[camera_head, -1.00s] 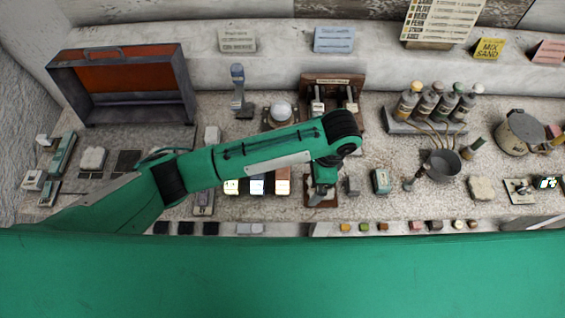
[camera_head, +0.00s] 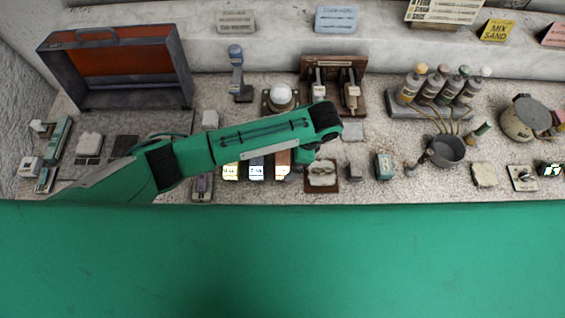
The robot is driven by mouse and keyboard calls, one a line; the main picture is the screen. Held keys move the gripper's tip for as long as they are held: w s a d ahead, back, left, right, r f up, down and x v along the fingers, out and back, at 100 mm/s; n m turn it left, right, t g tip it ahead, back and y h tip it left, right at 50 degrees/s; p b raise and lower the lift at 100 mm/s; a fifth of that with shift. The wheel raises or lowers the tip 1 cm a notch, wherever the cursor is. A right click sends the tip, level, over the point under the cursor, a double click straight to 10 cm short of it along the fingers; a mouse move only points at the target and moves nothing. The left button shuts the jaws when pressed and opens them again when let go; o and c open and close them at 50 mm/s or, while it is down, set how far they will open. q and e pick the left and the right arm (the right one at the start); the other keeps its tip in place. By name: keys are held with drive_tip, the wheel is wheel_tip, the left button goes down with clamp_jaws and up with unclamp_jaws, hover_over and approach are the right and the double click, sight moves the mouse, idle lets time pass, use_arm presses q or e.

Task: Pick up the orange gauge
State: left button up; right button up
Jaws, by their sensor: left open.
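The orange gauge (camera_head: 282,168) is a small upright block with an orange-brown upper part and a bright lower face. It stands at the right end of a row with a blue gauge (camera_head: 256,168) and a yellow gauge (camera_head: 231,172). My right gripper is out of view.
A small teal box (camera_head: 383,166) and a dark pan (camera_head: 445,152) stand farther right. A lamp-like white sphere (camera_head: 280,95) and a wooden stand (camera_head: 333,70) are behind the arm.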

sight(283, 161)
use_arm(q)
drive_tip(key=shift+a+f+p, duration=0.2)
drive_tip(key=shift+f+p, duration=0.05)
drive_tip(key=shift+p, duration=0.05)
drive_tip(key=p+x, duration=0.1)
drive_tip(key=x, duration=0.2)
drive_tip(key=shift+a+f+p, duration=0.15)
drive_tip(key=shift+f+p, duration=0.05)
drive_tip(key=shift+p, duration=0.2)
drive_tip(key=shift+a+f, duration=0.15)
drive_tip(key=shift+f, duration=0.4)
drive_tip(key=c, duration=1)
